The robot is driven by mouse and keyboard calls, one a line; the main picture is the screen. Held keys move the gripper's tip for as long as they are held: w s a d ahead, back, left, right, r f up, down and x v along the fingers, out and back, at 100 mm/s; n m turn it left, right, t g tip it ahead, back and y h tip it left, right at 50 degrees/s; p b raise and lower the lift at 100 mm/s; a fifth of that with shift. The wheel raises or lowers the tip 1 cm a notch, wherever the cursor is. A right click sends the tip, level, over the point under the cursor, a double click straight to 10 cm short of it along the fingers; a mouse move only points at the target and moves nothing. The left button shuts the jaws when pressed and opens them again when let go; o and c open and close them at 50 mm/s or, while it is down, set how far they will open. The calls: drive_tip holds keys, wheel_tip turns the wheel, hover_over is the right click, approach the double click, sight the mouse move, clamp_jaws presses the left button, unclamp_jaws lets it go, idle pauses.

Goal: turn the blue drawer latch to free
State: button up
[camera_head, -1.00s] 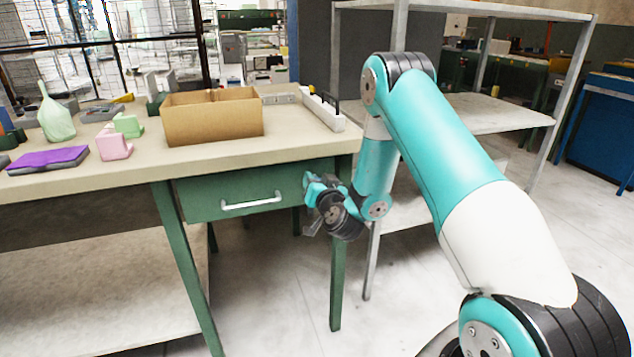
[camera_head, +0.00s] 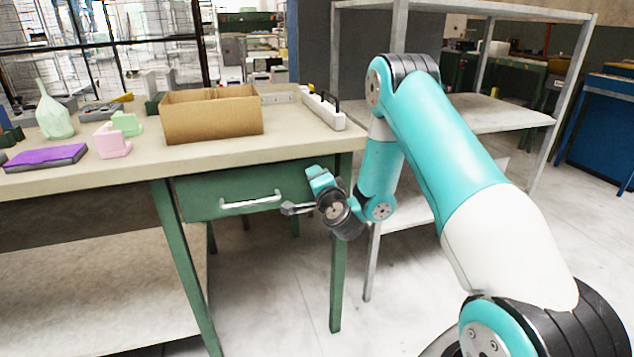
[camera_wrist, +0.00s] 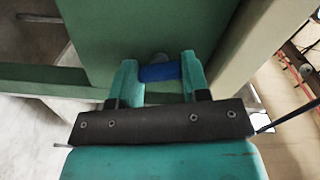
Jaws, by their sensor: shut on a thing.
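The green drawer (camera_head: 225,192) is under the right end of the workbench, with a pale bar handle (camera_head: 250,201); its front looks closed. In the wrist view the blue latch (camera_wrist: 159,73) lies crosswise between the two teal fingers of my gripper (camera_wrist: 160,76), on the green front beside a grey round part. The fingers are shut on it. In the head view my gripper (camera_head: 314,182) is at the right end of the drawer front, and the latch is hidden there by my gripper and wrist.
On the workbench (camera_head: 290,150) stand an open cardboard box (camera_head: 212,118), a pale green bottle (camera_head: 54,116), pink and green blocks and a purple-topped pad (camera_head: 45,157). A green table leg (camera_head: 338,275) is just below my wrist. A grey metal shelf (camera_head: 490,112) stands to the right.

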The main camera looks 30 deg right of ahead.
drive_tip(key=shift+m, duration=1.7)
drive_tip(key=o, duration=0.9)
